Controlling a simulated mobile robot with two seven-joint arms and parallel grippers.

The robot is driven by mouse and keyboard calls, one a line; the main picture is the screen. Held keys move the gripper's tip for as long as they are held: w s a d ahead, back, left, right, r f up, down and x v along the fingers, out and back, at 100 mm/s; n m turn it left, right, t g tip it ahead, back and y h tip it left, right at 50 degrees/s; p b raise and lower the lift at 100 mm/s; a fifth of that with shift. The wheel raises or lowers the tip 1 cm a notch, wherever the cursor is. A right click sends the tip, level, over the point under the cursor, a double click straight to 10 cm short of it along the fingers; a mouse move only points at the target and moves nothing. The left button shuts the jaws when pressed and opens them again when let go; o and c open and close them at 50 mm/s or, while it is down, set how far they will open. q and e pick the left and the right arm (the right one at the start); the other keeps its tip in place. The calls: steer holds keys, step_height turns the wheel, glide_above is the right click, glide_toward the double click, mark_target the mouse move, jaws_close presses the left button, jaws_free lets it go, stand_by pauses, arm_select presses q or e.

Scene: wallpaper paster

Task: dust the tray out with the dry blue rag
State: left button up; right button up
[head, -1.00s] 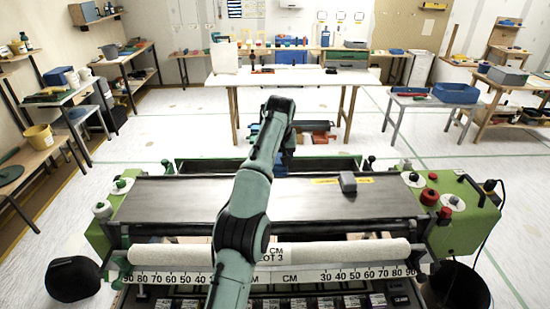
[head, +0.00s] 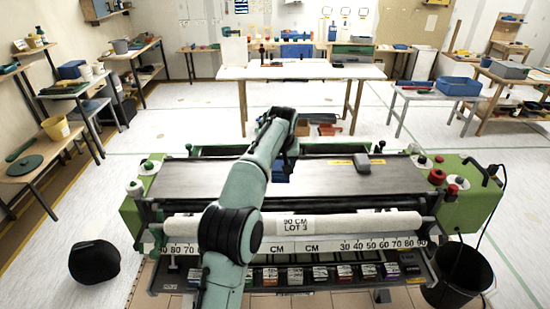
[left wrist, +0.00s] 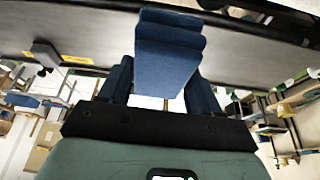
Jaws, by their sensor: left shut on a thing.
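My left gripper (head: 284,163) reaches over the back part of the wallpaper paster, mostly hidden by its own wrist in the head view. In the left wrist view, its dark fingers (left wrist: 160,88) are shut on the folded blue rag (left wrist: 168,55). A bit of the rag (head: 281,174) shows below the wrist in the head view. The rag is above or against the machine's grey top; contact is unclear. A green-rimmed trough, likely the tray (head: 335,149), runs along the machine's back edge; its inside is mostly hidden. My right gripper is not in view.
A grey block (head: 363,163) sits on the paster's grey top (head: 210,180), beside a yellow label. A paper roll (head: 370,222) lies along the front. Red knobs (head: 437,177) stand at the right end. A black bucket (head: 462,275) stands at right. A white table (head: 300,71) stands behind.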

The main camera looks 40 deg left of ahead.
arm_select(q)
steer(key=s+d+f+m+h, duration=0.1)
steer(key=s+d+f, duration=0.4)
steer(key=f, duration=0.8)
steer(key=s+d+f+m+h, duration=0.1)
steer(key=s+d+f+m, duration=0.3)
steer(key=d+f, duration=0.8)
steer(key=s+d+f+m+t, duration=0.1)
steer(key=s+d+f, duration=0.6)
steer(key=f, duration=0.7)
steer(key=shift+s+d+m+h, duration=0.3)
steer(key=shift+d+m+h, duration=0.1)
steer(key=shift+d+m, duration=0.45)
steer(key=shift+d+f, duration=0.1)
steer(key=shift+d, duration=0.05)
